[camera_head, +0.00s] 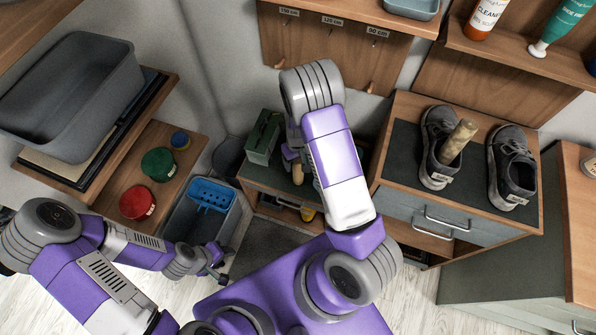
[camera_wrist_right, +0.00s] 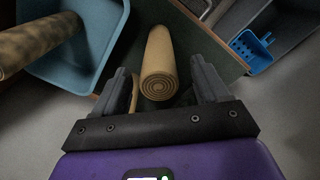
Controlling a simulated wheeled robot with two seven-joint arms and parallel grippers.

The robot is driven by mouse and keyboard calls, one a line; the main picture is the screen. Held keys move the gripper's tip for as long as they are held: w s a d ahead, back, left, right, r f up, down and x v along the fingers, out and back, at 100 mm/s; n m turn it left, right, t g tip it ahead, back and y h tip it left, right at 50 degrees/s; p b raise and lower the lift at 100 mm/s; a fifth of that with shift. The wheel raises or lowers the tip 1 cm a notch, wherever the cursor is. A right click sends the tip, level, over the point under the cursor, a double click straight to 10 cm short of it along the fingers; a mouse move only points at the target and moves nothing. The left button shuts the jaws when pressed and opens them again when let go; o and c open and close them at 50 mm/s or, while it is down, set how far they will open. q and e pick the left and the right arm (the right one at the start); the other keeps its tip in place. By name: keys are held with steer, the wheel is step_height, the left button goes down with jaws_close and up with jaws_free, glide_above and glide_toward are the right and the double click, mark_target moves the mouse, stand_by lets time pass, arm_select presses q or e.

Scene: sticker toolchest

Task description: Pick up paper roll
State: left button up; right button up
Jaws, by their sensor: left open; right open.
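In the right wrist view a tan paper roll (camera_wrist_right: 158,58) lies lengthwise on a dark green surface, its spiral end facing me. My right gripper (camera_wrist_right: 159,76) is open, with a finger on each side of that end; I cannot tell whether they touch it. A second, darker roll (camera_wrist_right: 38,44) lies across a light blue tray at the left. In the head view my right arm hides much of the green-topped low bench. Another tan roll (camera_head: 457,143) stands tilted in the left grey shoe (camera_head: 437,165). My left gripper (camera_head: 217,263) is open and empty, low beside the grey bin.
The grey bin (camera_head: 238,232) holds a blue caddy (camera_head: 211,195). A green box (camera_head: 264,137) stands at the back of the bench. Drawers (camera_head: 440,212) carry the shoes at right. Shelves with jars and a grey tub (camera_head: 78,90) are at left.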

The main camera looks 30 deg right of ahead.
mark_target(298, 171)
step_height(298, 171, down, 4)
steer(key=shift+w+d+r+b, duration=0.1)
steer(key=shift+r+b, duration=0.05)
steer(key=shift+b, duration=0.5)
steer(key=shift+r, duration=0.1)
steer(key=c, duration=1.1)
